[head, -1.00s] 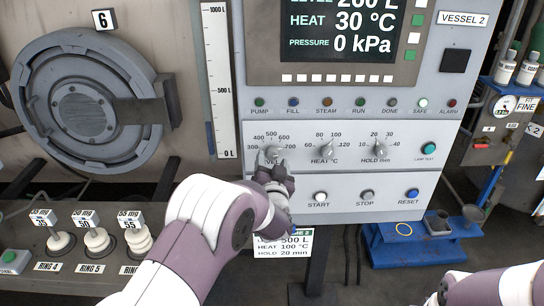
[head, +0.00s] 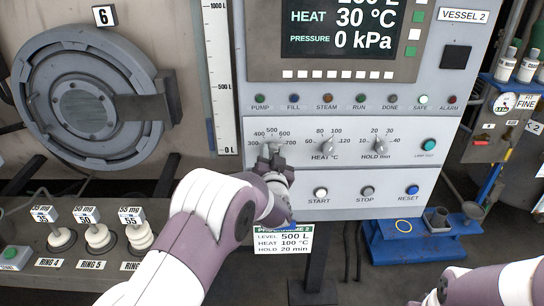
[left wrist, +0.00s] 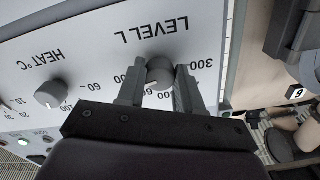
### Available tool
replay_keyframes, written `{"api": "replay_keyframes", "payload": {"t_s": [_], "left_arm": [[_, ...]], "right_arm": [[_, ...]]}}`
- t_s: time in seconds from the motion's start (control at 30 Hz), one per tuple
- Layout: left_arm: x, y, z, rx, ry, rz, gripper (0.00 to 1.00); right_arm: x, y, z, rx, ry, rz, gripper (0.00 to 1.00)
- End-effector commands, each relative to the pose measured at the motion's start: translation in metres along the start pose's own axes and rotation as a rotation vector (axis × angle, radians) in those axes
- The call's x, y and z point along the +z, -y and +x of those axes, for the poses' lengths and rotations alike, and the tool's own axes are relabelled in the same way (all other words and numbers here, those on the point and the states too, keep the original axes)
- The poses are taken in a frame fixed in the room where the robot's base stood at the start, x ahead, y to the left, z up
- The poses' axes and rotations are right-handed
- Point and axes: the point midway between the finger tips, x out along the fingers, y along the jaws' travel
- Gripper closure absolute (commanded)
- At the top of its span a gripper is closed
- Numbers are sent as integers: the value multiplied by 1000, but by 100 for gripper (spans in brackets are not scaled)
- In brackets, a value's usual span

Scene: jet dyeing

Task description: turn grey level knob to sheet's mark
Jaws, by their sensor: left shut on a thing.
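The grey LEVEL knob (left wrist: 160,72) sits between the fingers of my left gripper (left wrist: 160,85), which is shut on it. In the head view, my left gripper (head: 272,156) covers much of the knob, under a scale from 300 to 700. The knob's pointer is too small and too hidden to read surely. The programme sheet (head: 283,241) hangs below the panel, partly behind my arm; it reads LEVEL 500 L, HEAT 100 °C, HOLD 20 min. My right arm shows at the lower right, its gripper out of view.
The HEAT knob (head: 327,147) and HOLD knob (head: 380,147) are to the right. START (head: 320,192), STOP (head: 367,191) and RESET (head: 412,190) buttons sit below. The display (head: 343,30) reads 30 °C and 0 kPa. A blue stand (head: 425,249) is at the right.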

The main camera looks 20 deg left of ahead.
Motion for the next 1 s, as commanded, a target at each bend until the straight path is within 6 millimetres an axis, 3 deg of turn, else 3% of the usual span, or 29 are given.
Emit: {"api": "replay_keyframes", "payload": {"t_s": [0.27, 1.0], "left_arm": [[5, -3, 0, 0, -1, -176, 95], [5, -5, 0, 0, 0, -878, 95]], "right_arm": [[3, 0, 26, 0, 0, 0, 57], [13, 0, 110, 0, 0, 0, 57]]}}
